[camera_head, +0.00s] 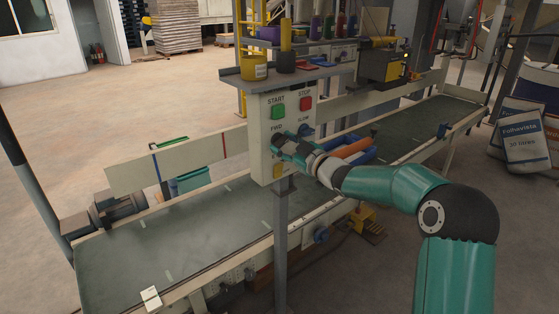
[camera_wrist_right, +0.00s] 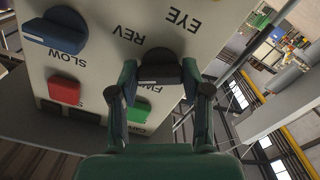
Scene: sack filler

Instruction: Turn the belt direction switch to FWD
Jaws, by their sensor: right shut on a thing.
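The control box (camera_head: 267,120) stands on a post beside the conveyor belt. My right gripper (camera_head: 284,146) is at its face, below the START button, and hides the switch in the head view. In the right wrist view, the dark belt direction switch (camera_wrist_right: 160,68) sits between the two fingers of my right gripper (camera_wrist_right: 158,78), which is shut on it. The REV label lies above left of the knob and a partly hidden FWD label lies just below it. A small pale mark shows on the knob's lower side; I cannot tell its exact setting. My left gripper is out of view.
A green START button (camera_head: 278,112) and a red STOP button (camera_head: 306,103) are above the gripper. A blue SLOW knob (camera_wrist_right: 55,30) is close by. A shelf (camera_head: 290,76) with cups and bottles tops the box. The belt (camera_head: 200,235) runs below.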

